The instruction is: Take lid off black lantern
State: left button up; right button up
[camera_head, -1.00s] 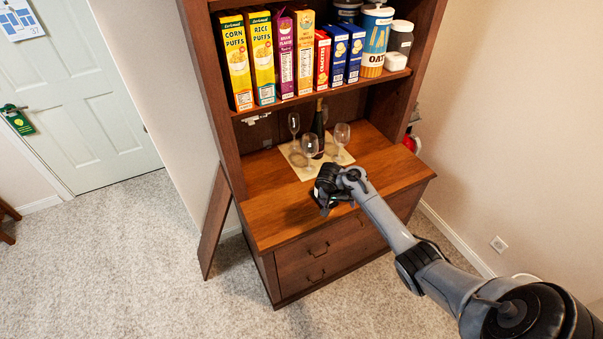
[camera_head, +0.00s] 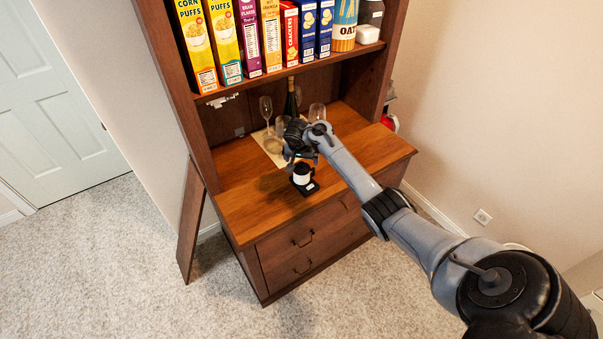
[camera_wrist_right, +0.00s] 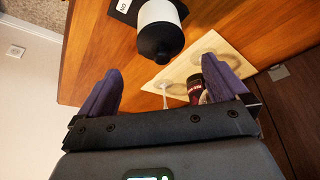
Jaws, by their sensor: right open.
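The black lantern has a white body (camera_head: 302,176) on a black square base and stands upright near the front of the wooden counter (camera_head: 240,200). In the right wrist view the lantern's white body (camera_wrist_right: 157,12) shows with its dark round lid (camera_wrist_right: 160,43) toward me. My right gripper (camera_head: 297,158) is above and slightly behind the lantern in the head view. In the wrist view the right gripper (camera_wrist_right: 161,68) is open, with the lid ahead of its two spread fingers and nothing between them. My left gripper is not in view.
Wine glasses (camera_head: 266,106) and a dark bottle (camera_head: 290,98) stand on a pale mat behind my gripper. Cereal boxes (camera_head: 225,40) and an oat canister (camera_head: 344,25) fill the shelf above. The counter left of the lantern is clear.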

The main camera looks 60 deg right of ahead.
aim_at(302, 163)
jog(key=b+x, duration=0.2)
jog(key=x, duration=0.1)
jog(key=shift+w+d+f, duration=0.1)
jog(key=shift+w+f, duration=0.05)
jog(key=shift+f, duration=0.15)
jog(key=shift+x, duration=0.8)
jog(key=shift+c, duration=0.5)
jog(key=c, duration=0.9)
jog(key=shift+r, duration=0.1)
jog(key=shift+c, duration=0.6)
